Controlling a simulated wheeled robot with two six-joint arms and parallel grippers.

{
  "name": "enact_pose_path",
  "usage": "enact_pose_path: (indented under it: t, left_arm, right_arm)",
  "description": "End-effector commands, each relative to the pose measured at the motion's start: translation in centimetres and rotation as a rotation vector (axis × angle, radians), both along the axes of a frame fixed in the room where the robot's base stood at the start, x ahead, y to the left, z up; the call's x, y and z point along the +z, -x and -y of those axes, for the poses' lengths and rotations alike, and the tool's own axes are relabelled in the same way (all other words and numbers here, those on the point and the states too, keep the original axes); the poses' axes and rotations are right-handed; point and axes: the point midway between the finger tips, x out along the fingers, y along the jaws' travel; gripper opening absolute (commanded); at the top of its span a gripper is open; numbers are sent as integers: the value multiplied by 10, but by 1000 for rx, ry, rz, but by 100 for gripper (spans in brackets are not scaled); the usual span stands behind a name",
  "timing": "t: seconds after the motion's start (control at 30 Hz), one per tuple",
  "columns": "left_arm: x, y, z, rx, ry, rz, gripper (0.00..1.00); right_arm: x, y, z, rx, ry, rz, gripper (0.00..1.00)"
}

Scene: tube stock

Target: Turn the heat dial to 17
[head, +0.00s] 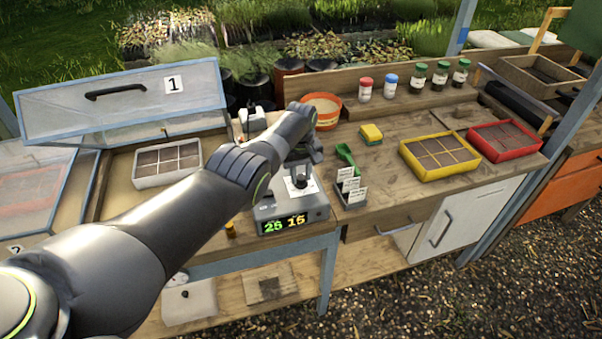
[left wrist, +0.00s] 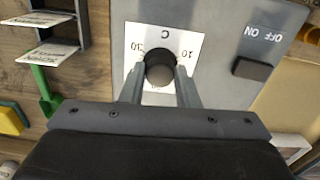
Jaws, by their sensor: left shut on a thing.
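The heat dial (left wrist: 160,70) is a black round knob on a white scale card marked 10, 30 and C in the left wrist view. It sits on the top of a grey control box (head: 318,213). The box's front display (head: 284,224) reads 25 in green and 15 in orange. My left gripper (left wrist: 160,88) points down at the box with one finger on each side of the dial, shut on it. In the head view the left gripper (head: 299,176) partly hides the dial. My right gripper is not in view.
A black OFF/ON switch (left wrist: 252,68) is beside the dial. A label rack (head: 350,190) and green scoop (head: 346,154) stand right of the box. An open-lidded frame (head: 122,103) with a seed tray (head: 167,181) is left. Yellow (head: 438,174) and red (head: 505,160) trays are further right.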

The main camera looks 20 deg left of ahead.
Motion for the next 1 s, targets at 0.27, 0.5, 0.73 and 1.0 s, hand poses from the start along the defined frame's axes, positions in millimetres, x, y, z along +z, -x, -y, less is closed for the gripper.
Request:
enact_pose_path:
  t: [0.27,0.5,0.73,1.0]
  left_arm:
    - [3,-2,0,39,-1,8,6]
    - [3,-2,0,41,-1,8,6]
    - [3,-2,0,40,-1,7,44]
    - [1,-1,0,40,-1,3,50]
  right_arm:
    - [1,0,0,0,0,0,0]
    - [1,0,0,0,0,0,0]
    - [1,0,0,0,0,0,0]
    - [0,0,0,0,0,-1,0]
